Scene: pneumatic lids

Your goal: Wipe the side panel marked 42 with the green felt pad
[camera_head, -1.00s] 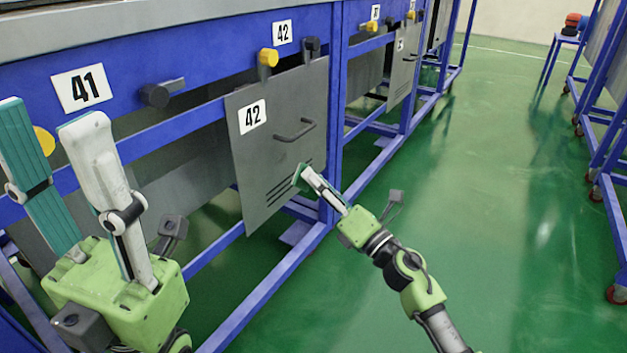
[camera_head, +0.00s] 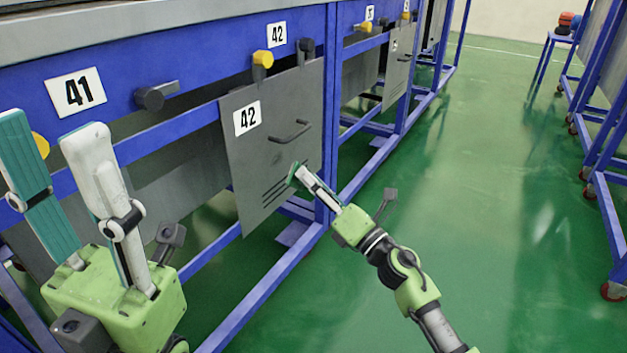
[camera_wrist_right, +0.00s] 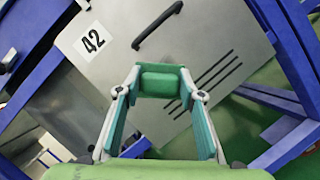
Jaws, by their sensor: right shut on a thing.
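The grey side panel (camera_head: 285,110) marked 42 hangs on the blue frame in the middle of the head view, with a dark handle and dark slots. It also fills much of the right wrist view (camera_wrist_right: 190,40). My right gripper (camera_head: 299,180) is shut on the green felt pad (camera_wrist_right: 160,84) and holds it in front of the panel's lower right part, near the slots. I cannot tell whether the pad touches the panel. My left gripper (camera_head: 55,160) is open and empty at the left, near the frame, its two fingers wide apart.
The blue frame (camera_head: 190,130) carries a plate marked 41 (camera_head: 75,92), a plate marked 42 (camera_head: 277,36), a yellow knob (camera_head: 263,59) and black knobs. More blue racks (camera_head: 598,150) stand on the right. The green floor between (camera_head: 480,210) is clear.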

